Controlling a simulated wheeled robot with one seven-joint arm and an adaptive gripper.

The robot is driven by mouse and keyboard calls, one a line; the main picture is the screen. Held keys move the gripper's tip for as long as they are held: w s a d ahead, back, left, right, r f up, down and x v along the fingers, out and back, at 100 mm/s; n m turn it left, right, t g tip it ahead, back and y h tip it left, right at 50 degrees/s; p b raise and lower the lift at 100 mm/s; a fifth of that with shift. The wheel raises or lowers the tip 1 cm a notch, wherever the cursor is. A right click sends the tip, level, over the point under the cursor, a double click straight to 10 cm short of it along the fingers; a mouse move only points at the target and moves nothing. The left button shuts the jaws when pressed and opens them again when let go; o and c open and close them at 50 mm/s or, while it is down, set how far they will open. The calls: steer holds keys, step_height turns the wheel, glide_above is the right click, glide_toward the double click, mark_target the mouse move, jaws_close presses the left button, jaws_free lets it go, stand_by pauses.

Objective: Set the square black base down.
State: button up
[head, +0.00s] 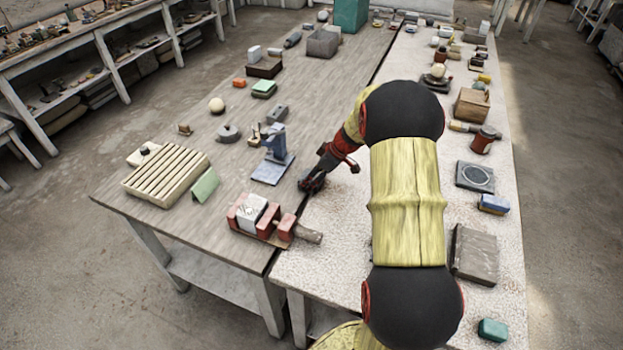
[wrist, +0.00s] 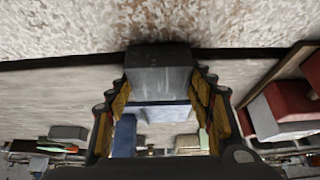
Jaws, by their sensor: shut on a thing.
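The square black base (wrist: 158,70) is a dark grey-black block between my gripper's fingers in the wrist view. My gripper (wrist: 160,98) is shut on it, with a ridged finger on either side. In the head view my gripper (head: 313,180) is low over the seam between the wooden table and the pale speckled table. There the base is a small dark shape, mostly hidden by the fingers. I cannot tell whether its underside touches a table top.
A blue stand (head: 273,168) is left of my gripper. A red clamp with a white block (head: 252,210) lies in front of it. The wooden table (head: 330,95) has bare room behind; the speckled table (head: 335,245) is clear at front. Several small things line its right edge.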

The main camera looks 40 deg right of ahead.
steer(key=shift+f+b, duration=0.15)
steer(key=shift+b, duration=0.15)
steer(key=o, duration=1.6)
steer(key=shift+o, duration=0.2)
steer(key=shift+p, duration=0.8)
